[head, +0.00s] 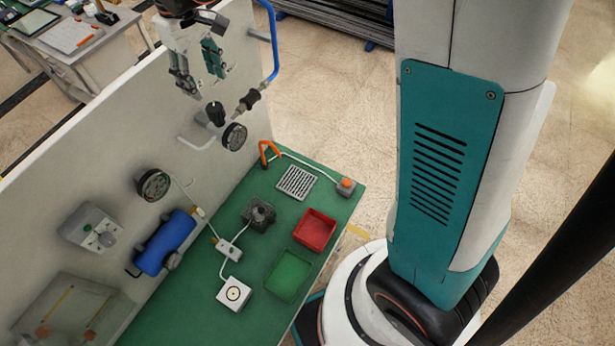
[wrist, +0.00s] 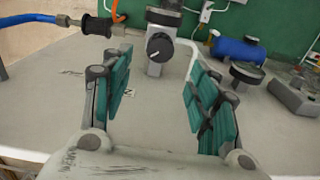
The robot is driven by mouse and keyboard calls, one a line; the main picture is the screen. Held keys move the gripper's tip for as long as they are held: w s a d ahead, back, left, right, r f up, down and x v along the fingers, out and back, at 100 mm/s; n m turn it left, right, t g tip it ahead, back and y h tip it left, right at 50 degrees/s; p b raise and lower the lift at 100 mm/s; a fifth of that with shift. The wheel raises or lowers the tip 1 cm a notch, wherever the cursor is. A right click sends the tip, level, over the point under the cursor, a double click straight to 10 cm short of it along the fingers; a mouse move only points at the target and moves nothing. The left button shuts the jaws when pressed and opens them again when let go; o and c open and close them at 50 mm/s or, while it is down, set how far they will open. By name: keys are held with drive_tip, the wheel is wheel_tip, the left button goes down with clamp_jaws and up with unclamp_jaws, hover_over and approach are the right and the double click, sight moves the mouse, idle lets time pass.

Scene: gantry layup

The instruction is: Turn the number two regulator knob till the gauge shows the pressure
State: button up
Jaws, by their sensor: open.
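A black round regulator knob (head: 216,112) sticks out from the upright grey panel (head: 110,115). In the wrist view the knob (wrist: 159,46) shows a white pointer line and stands on a grey body. A dark round gauge (head: 234,137) sits beside the knob; its reading is too small to tell. In the wrist view this gauge (wrist: 163,17) is seen nearly edge-on. My gripper (head: 208,85) is open and empty, just above the knob in the head view. In the wrist view the knob lies ahead, between the spread teal fingers of my gripper (wrist: 159,72), apart from them.
A second gauge (head: 153,185), a blue cylinder (head: 166,242) and a grey switch box (head: 90,228) are on the panel. A black coupling (head: 248,100) with a blue hose (head: 275,40) is close beside the knob. The green bench (head: 325,185) carries a red bin (head: 315,230) and a green bin (head: 288,275).

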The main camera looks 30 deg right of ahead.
wheel_tip(320, 180, up, 5)
drive_tip(key=p, duration=0.2)
drive_tip(key=s+d+f+m+t+b, duration=0.1)
drive_tip(key=s+d+f+m+b, duration=0.25)
drive_tip(key=d+f+b, duration=0.45)
drive_tip(key=s+d+f+t+b, duration=0.1)
drive_tip(key=s+d+f+b, duration=0.1)
drive_tip(key=s+f+b, duration=0.3)
drive_tip(key=s+d+f+m+t+b, duration=0.1)
drive_tip(key=s+f+b, duration=0.4)
drive_tip(key=f+b, duration=0.7)
drive_tip(key=s+d+f+m+t+b, duration=0.1)
drive_tip(key=s+d+f+t+b, duration=0.2)
drive_tip(key=f+b, duration=0.6)
drive_tip(key=shift+s+d+b, duration=0.9)
drive_tip(key=shift+s+b, duration=0.3)
drive_tip(key=shift+b, duration=0.05)
drive_tip(key=shift+m, duration=0.25)
drive_tip(key=shift+t, duration=0.6)
drive_tip(key=f+b, duration=0.1)
drive_tip(key=s+f+b, duration=0.1)
drive_tip(key=f, duration=0.1)
drive_tip(key=s+f+b, duration=0.1)
drive_tip(key=f+b, duration=0.1)
drive_tip(key=shift+d+f, duration=0.15)
drive_tip(key=shift+d, duration=0.25)
